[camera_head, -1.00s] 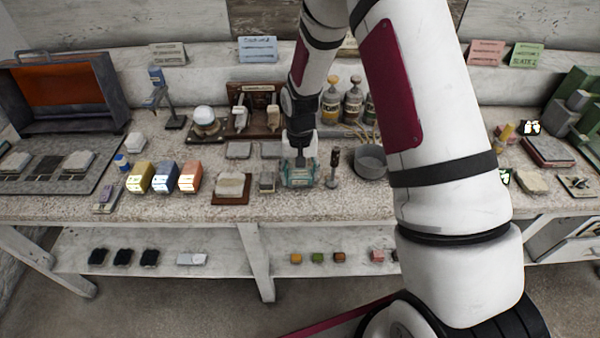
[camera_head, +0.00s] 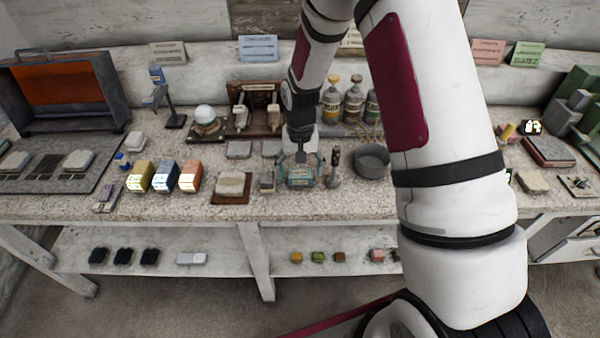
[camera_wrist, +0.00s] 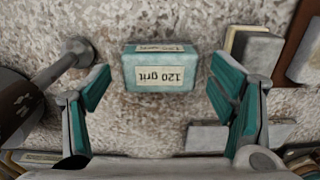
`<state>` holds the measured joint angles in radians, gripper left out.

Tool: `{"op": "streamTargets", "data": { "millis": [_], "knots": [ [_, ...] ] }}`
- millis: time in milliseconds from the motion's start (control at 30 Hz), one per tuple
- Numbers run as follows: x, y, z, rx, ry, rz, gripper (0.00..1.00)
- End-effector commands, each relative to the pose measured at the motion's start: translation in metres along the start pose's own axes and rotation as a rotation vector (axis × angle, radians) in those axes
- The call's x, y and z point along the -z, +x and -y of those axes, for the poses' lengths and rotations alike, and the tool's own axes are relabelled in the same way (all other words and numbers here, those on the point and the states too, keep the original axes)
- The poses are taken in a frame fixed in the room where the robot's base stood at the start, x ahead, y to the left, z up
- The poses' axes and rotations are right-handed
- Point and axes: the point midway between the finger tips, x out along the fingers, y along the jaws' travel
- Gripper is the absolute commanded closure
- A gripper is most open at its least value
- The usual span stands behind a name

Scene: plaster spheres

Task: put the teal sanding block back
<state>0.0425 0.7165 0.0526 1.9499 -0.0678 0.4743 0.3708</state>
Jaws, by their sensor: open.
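The teal sanding block (camera_wrist: 160,76), with a pale "120 grit" label, lies on the speckled bench top in the wrist view. The label reads upside down there. My gripper (camera_wrist: 162,84) is open, its teal-padded fingers on either side of the block with a gap at each side. In the head view my gripper (camera_head: 300,174) is low over the front middle of the bench, and the block (camera_head: 300,183) shows between its fingers, partly hidden. I cannot tell the exact height of the fingertips above the bench.
A metal tool with a round base (camera_head: 333,168) stands close to the gripper's right, with a grey bowl (camera_head: 371,161) beyond. A small grey-topped block (camera_head: 267,183) and a stone on a brown board (camera_head: 231,185) lie to the left. Flat grey slabs (camera_head: 239,150) lie behind.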

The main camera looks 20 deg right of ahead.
Motion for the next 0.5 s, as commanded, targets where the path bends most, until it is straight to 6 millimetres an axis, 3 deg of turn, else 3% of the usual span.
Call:
{"op": "streamTargets", "data": {
  "millis": [300,500],
  "knots": [
    [0.001,-0.065,0.0,0.001,0.001,-0.004,0.22],
    [0.001,-0.095,0.0,0.0,0.0,-0.002,0.22]
  ]
}}
